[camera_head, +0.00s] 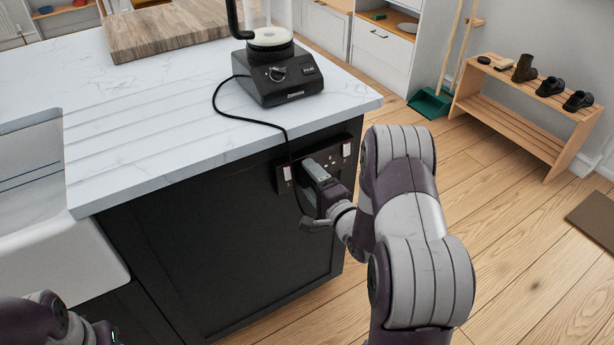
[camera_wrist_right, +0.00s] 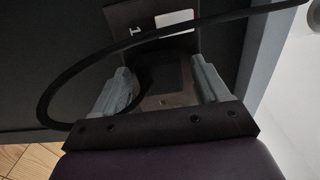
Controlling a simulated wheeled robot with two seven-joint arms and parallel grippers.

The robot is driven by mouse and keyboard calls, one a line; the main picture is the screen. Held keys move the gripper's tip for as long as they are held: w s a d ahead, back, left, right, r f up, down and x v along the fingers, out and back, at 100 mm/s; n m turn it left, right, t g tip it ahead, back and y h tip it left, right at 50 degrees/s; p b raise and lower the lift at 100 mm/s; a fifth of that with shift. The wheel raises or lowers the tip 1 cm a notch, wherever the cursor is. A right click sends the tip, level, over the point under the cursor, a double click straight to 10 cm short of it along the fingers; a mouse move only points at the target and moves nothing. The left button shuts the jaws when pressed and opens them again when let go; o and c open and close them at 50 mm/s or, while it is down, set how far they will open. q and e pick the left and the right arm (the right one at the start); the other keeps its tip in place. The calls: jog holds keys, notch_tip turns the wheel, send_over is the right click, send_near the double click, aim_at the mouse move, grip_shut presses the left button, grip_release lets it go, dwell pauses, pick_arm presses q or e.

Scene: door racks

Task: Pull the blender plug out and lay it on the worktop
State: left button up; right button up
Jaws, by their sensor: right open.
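The black blender (camera_head: 278,75) stands on the white worktop (camera_head: 190,105) near its right edge. Its black cord (camera_head: 250,121) runs over the front edge and down to the socket panel (camera_head: 346,150) on the dark cabinet side. My right gripper (camera_head: 315,172) is at this panel. In the right wrist view, my right gripper (camera_wrist_right: 165,88) has its two grey fingers apart in front of the panel (camera_wrist_right: 135,28). The cord (camera_wrist_right: 75,85) loops past the left finger. The plug is hard to make out in the dark between the fingers. Only part of my left arm shows, at the bottom left.
A wooden board (camera_head: 165,30) lies at the back of the worktop. A white sink (camera_head: 40,240) is at the left. A shoe bench (camera_head: 520,130) and a green dustpan (camera_head: 432,102) stand on the floor to the right.

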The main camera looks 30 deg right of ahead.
aim_at(311, 180)
dwell(0.4)
jog(key=shift+c, duration=0.3)
grip_shut()
jog(key=shift+s, duration=0.1)
jog(key=shift+s, duration=0.1)
jog(key=shift+s+d+p, duration=0.15)
jog(key=shift+s+p, duration=0.3)
jog(key=shift+s, duration=0.75)
jog(key=shift+s+d+p, duration=0.1)
jog(key=shift+s+p, duration=0.35)
jog(key=shift+s, duration=1.2)
